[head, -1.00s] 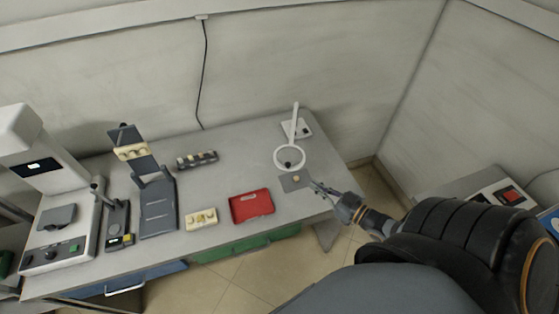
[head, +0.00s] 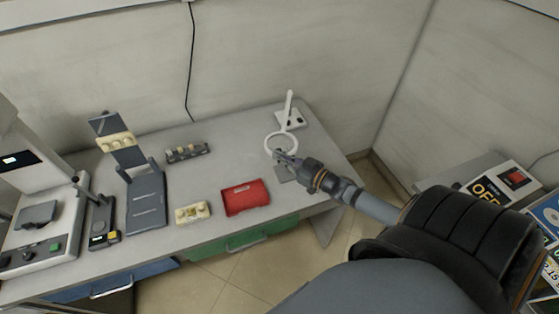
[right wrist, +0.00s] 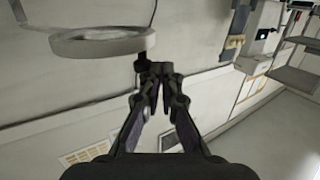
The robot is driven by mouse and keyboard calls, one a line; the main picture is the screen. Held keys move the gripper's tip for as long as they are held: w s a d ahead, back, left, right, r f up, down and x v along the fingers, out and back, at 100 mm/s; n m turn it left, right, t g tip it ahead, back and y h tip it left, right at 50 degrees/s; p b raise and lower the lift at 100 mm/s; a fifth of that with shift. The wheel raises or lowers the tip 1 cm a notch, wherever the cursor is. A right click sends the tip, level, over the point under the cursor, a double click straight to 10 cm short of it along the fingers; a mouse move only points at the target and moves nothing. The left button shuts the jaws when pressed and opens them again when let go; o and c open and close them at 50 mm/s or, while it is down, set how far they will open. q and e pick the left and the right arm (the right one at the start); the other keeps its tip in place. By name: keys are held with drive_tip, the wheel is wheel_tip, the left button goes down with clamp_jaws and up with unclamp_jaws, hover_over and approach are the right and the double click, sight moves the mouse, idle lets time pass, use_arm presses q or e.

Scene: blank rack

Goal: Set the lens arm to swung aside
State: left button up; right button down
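The lens arm is a white ring (head: 268,146) on a white stalk (head: 289,104), with a pale base plate (head: 292,121) at the table's back right. Contact with the ring cannot be told. My left gripper is not in view.
A red tray (head: 246,198), a cream block (head: 193,213), a dark strip of small parts (head: 187,154) and a grey stand (head: 146,203) are to the left on the table (head: 225,161). A wall (head: 280,60) stands behind.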

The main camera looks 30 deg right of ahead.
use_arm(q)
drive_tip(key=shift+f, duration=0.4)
use_arm(e)
drive_tip(key=shift+w+r, duration=0.1)
drive_tip(key=shift+w, duration=0.4)
